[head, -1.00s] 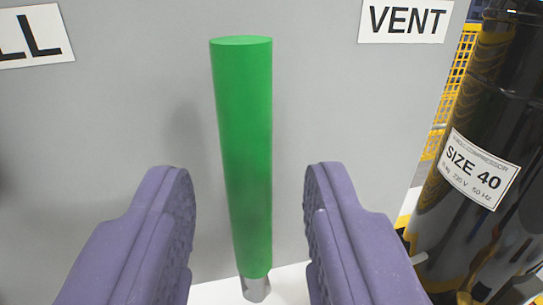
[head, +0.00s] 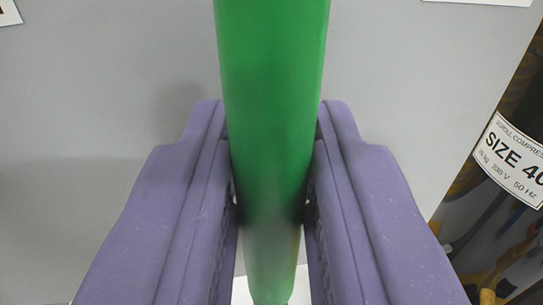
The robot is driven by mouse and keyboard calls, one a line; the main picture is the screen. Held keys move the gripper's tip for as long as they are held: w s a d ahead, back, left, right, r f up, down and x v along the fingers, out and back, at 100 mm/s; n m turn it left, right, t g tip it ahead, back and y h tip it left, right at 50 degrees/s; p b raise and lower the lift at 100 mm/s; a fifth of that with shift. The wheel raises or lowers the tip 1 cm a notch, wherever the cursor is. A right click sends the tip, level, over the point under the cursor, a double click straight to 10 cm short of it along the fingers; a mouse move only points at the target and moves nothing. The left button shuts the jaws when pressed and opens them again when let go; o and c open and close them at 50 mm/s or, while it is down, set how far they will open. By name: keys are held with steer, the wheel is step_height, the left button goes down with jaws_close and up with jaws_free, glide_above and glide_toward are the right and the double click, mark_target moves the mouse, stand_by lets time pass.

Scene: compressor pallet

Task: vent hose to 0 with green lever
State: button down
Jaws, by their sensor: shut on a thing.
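The green lever (head: 272,95) stands upright in the middle of the head view, its top cut off by the upper edge. My gripper (head: 272,165) is shut on it, with one purple finger on each side of its lower half. The lever's foot is at the bottom edge of the view. The VENT label is almost wholly out of view; only a white strip of a label (head: 490,2) shows at the top right. No hose or gauge shows.
A grey panel (head: 400,80) fills the space behind the lever. At the right edge stands a dark compressor with a white SIZE 40 label (head: 514,160). A corner of another white label (head: 8,12) shows at the top left. Yellow parts lie at lower right.

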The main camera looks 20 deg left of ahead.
steer(key=w+d+m+p, duration=0.1)
steer(key=m+p, duration=0.1)
steer(key=w+d+f+m+g+p, duration=0.1)
steer(key=d+m+p, duration=0.1)
steer(key=m+p, duration=0.1)
steer(key=d+m+p, duration=0.1)
steer(key=m+p, duration=0.1)
steer(key=shift+w+d+f+g+p, duration=0.15)
steer(key=shift+w+f+g+p, duration=0.15)
steer(key=shift+w+p, duration=0.1)
steer(key=shift+w+d+f+m+p, duration=0.2)
steer(key=shift+f+m+p, duration=0.1)
steer(key=shift+m, duration=0.2)
steer(key=shift+w+d+f+m+p, duration=0.15)
steer(key=shift+f+m+p, duration=0.15)
steer(key=shift+m, duration=0.2)
steer(key=shift+s, duration=0.1)
steer(key=c, duration=1.1)
jaws_free()
